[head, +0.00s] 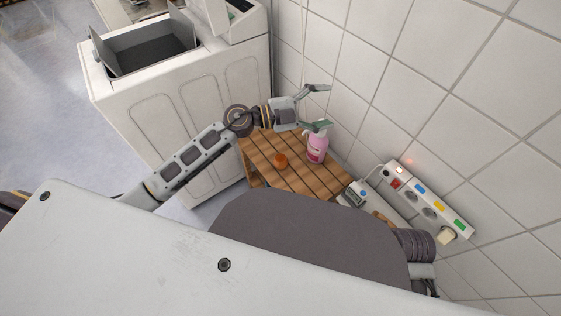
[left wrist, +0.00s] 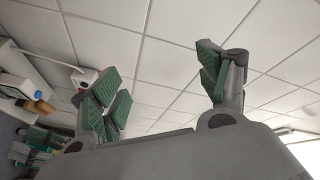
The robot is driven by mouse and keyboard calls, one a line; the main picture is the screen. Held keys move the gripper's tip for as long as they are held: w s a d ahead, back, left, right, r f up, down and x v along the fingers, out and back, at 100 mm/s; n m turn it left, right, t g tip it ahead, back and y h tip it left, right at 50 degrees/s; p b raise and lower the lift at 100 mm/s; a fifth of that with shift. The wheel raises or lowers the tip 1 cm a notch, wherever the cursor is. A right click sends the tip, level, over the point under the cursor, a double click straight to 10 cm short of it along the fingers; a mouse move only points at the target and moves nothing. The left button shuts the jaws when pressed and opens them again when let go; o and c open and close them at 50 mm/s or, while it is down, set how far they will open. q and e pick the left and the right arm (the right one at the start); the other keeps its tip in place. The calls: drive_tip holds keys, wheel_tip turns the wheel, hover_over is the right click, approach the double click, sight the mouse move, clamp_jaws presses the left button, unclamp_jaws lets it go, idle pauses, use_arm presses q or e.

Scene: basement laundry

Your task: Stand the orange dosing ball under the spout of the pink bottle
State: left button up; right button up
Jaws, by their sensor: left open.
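The orange dosing ball (head: 281,160) sits on a slatted wooden table (head: 296,180), left of the pink bottle (head: 317,148) and apart from it. The bottle stands upright near the table's wall side, with a pale top partly covered by my gripper's lower finger. My left gripper (head: 322,107) is open and empty, just above and behind the bottle in the picture. Whether it touches the bottle I cannot tell. The left wrist view shows the spread green-padded fingers (left wrist: 165,85) with nothing between them. The bottle's spout is not clear.
A white washing machine (head: 190,100) with its lid open stands left of the table. A white power strip (head: 430,200) with coloured switches runs along the tiled wall at right. A small device with a display (head: 353,196) lies by the table's near corner.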

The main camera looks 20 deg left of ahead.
use_arm(q)
wheel_tip(320, 180, down, 5)
drive_tip(key=m+g+y, duration=0.2)
drive_tip(key=g, duration=0.2)
drive_tip(key=g+y, duration=0.4)
drive_tip(key=y, duration=0.5)
approach(278, 158)
drive_tip(key=v, duration=0.3)
drive_tip(key=shift+w+d+f, duration=0.1)
drive_tip(key=shift+w+d, duration=0.05)
drive_tip(key=b+x, duration=0.2)
drive_tip(key=x, duration=0.5)
drive_tip(key=shift+f, duration=0.3)
drive_tip(key=shift+d+f+b, duration=0.25)
drive_tip(key=shift+f+b, duration=0.1)
drive_tip(key=shift+f, duration=0.15)
use_arm(e)
wheel_tip(278, 158, down, 6)
drive_tip(key=a+t+y, duration=0.1)
drive_tip(key=shift+w+a, duration=0.3)
drive_tip(key=shift+w, duration=0.1)
use_arm(q)
drive_tip(key=shift+f, duration=0.1)
